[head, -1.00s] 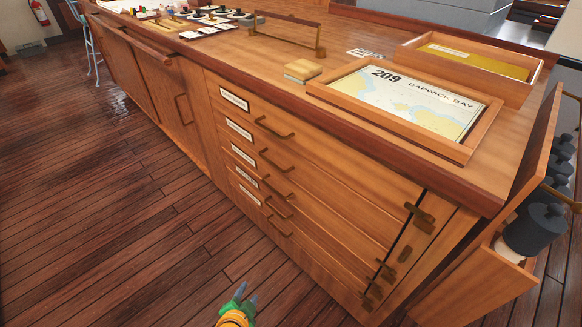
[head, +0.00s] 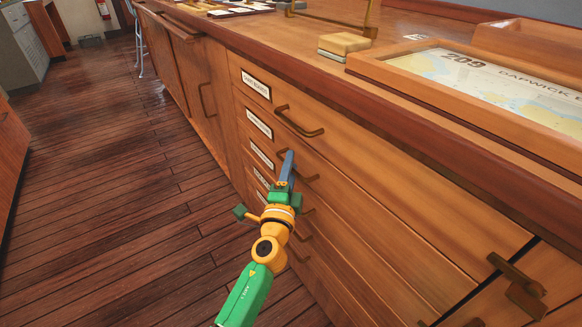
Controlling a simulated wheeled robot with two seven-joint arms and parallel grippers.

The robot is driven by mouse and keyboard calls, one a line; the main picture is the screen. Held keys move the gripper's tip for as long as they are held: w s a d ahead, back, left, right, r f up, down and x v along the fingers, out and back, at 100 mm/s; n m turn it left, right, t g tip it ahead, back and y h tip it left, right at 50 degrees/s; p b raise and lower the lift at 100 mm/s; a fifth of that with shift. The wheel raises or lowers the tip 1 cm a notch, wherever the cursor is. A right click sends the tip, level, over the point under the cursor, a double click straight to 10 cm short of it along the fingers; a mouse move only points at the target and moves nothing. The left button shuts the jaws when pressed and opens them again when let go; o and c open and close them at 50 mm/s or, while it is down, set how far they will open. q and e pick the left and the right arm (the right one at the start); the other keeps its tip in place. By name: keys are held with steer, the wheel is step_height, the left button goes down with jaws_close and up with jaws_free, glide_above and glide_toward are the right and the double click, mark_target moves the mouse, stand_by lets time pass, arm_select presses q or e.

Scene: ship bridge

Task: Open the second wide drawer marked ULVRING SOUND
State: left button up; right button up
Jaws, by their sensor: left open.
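A wooden chest has a stack of wide drawers with label cards and bar handles, all seen shut. The second wide drawer (head: 375,232) lies below the top one. Its label card (head: 259,123) is too small to read surely. Its dark bronze handle (head: 308,178) is partly covered by my left gripper (head: 287,163). The gripper is open, its blue-grey fingers pointing up at the left end of that handle. I cannot tell whether they touch it or sit around it. My right gripper is out of view.
The top drawer's handle (head: 298,122) is just above my fingers. A framed chart (head: 495,82) and a sponge-like block (head: 344,44) lie on the counter. The plank floor (head: 130,190) at left is clear.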

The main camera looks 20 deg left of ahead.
arm_select(q)
jaws_close()
stand_by(1.3)
